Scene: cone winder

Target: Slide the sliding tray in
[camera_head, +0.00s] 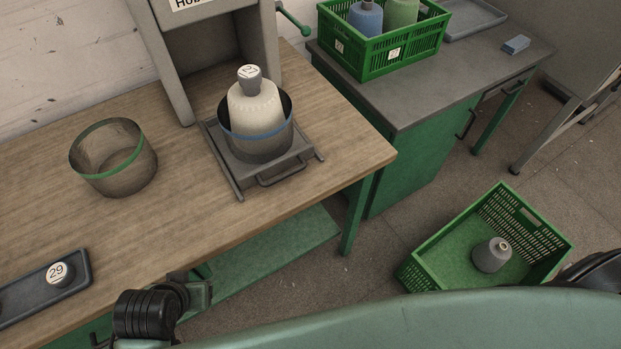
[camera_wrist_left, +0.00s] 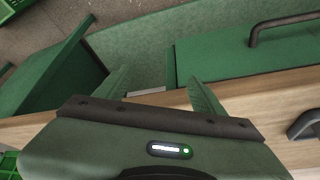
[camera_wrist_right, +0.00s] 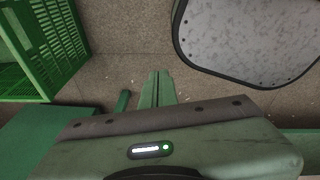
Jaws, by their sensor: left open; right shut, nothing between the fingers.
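The sliding tray (camera_head: 298,153) is a grey plate with a front handle (camera_head: 284,173), between two rails on the wooden bench. It sticks out in front of the grey machine housing (camera_head: 172,62). A dark pot with a blue band (camera_head: 257,147) stands on it, holding a cream yarn cone (camera_head: 254,107) topped by a grey numbered knob (camera_head: 249,76). My left gripper (camera_wrist_left: 163,90) is open and empty over the bench's front edge, apart from the tray. My right gripper (camera_wrist_right: 157,90) is shut and empty above the floor, away from the tray.
A mesh pot with a green band (camera_head: 113,165) and a dark tray (camera_head: 45,290) with a weight marked 29 (camera_head: 58,274) are on the bench. A green crate (camera_head: 415,265) with a grey cone (camera_head: 491,255) is on the floor. Another green crate (camera_head: 372,68) stands on the side desk.

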